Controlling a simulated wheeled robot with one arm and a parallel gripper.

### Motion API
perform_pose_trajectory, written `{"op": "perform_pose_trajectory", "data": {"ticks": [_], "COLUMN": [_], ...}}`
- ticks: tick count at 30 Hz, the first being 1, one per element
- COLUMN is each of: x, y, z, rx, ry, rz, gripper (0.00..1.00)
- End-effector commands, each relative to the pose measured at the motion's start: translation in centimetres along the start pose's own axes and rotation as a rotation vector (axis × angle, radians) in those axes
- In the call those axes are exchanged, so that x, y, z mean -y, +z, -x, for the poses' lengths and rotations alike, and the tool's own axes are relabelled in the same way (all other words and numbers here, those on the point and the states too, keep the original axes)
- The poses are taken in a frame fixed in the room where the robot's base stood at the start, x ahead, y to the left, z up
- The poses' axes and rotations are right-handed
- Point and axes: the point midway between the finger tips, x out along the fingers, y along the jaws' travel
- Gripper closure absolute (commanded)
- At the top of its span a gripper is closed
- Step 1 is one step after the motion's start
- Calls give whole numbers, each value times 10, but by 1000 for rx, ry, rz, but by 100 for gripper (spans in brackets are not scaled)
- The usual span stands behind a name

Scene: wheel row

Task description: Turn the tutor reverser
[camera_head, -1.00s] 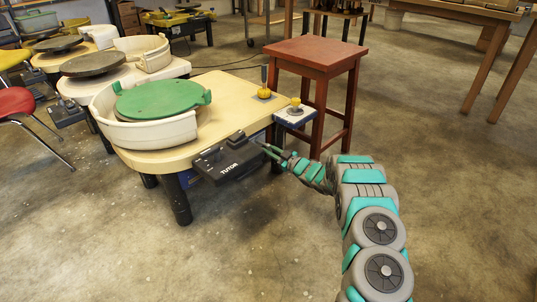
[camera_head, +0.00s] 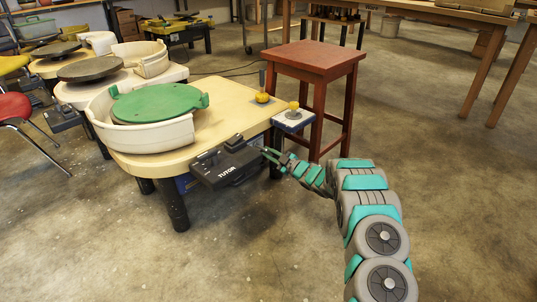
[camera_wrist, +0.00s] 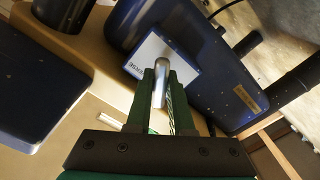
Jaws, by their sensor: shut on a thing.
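The reverser is a short silver lever (camera_wrist: 160,88) on a white label plate (camera_wrist: 150,52), on the side of a dark blue housing (camera_wrist: 215,75) in the wrist view. My gripper (camera_wrist: 160,72) has its two dark fingers on either side of the lever and is shut on it. In the head view the tutor wheel has a cream table (camera_head: 222,108) with a green wheel head (camera_head: 158,102). A black pedal box marked TUTOR (camera_head: 228,172) is at its front edge. My gripper (camera_head: 268,154) is beside that box's right end; the lever is hidden there.
A red-brown stool (camera_head: 313,60) stands behind the table's right end. More wheels (camera_head: 90,68) stand at the left. Open concrete floor lies in front.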

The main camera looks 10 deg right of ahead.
Motion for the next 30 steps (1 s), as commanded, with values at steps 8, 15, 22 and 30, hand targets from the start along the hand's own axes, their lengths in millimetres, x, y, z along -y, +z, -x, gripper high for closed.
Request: {"op": "perform_pose_trajectory", "data": {"ticks": [8, 15, 22, 30], "x": [0, 0, 0, -1], "y": [-1, 0, 0, -1], "z": [0, 0, 8, 50], "rx": [-1, -1, 1, 2], "ry": [0, 0, 0, 0], "rz": [1, 0, -1, -1], "gripper": [62, 50, 50, 50]}}
